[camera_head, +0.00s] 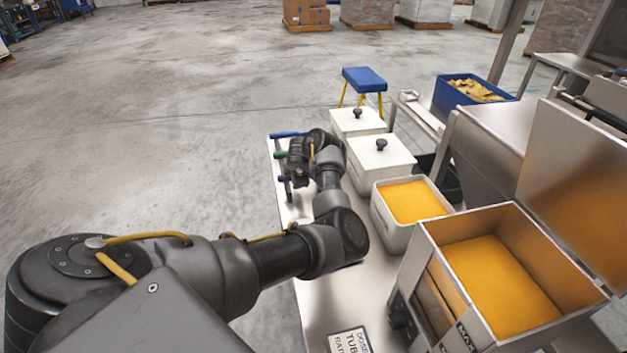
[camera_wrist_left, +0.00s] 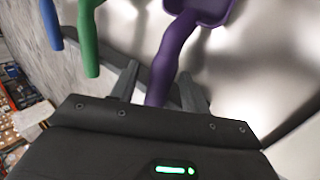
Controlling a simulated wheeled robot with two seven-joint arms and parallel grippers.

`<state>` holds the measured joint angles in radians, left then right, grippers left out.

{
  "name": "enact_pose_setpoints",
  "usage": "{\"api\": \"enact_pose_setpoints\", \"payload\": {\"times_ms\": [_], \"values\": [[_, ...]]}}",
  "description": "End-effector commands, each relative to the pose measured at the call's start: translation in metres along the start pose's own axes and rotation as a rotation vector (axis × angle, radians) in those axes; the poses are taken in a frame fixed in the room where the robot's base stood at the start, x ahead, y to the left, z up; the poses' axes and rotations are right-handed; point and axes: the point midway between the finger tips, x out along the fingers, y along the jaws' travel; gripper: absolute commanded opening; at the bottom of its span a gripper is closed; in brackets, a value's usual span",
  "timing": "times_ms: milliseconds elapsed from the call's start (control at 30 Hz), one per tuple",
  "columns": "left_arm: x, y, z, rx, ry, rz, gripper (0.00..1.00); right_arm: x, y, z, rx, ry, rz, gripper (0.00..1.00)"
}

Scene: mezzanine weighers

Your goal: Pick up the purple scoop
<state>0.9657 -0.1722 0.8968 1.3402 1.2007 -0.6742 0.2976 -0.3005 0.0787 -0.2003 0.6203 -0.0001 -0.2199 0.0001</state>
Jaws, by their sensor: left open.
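The purple scoop (camera_head: 285,178) lies at the left edge of the white bench, with its handle end showing in the head view. In the left wrist view the purple scoop (camera_wrist_left: 175,55) has its handle running down between my left gripper's fingers and its bowl at the top edge. My left gripper (camera_wrist_left: 160,85) is open, with one finger on each side of the handle. In the head view the left gripper (camera_head: 298,172) is over the scoop handles, partly hidden by its own wrist. My right gripper is not in view.
A green scoop (camera_wrist_left: 88,40) and a blue scoop (camera_wrist_left: 50,25) lie beside the purple one. Two white lidded tubs (camera_head: 380,163) and an open tub of orange powder (camera_head: 385,222) stand to the right. A metal hopper (camera_head: 425,240) with orange powder is nearer. Open floor lies left.

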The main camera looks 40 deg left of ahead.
Motion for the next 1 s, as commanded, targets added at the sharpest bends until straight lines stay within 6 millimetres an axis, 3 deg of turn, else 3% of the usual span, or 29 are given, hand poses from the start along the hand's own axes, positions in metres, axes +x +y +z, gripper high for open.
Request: {"api": "enact_pose_setpoints", "payload": {"times_ms": [67,433,733,1000], "values": [[0.000,0.000,0.000,0.000,0.000,0.000,0.46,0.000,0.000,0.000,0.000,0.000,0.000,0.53],[-0.001,0.000,0.000,0.000,0.000,0.000,0.00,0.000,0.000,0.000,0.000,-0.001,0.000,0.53],[-0.006,0.005,0.000,-0.001,-0.001,0.002,0.00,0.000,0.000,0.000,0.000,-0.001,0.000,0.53],[-0.047,0.033,0.001,-0.004,-0.002,0.004,0.00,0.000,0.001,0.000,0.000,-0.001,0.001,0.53]]}}
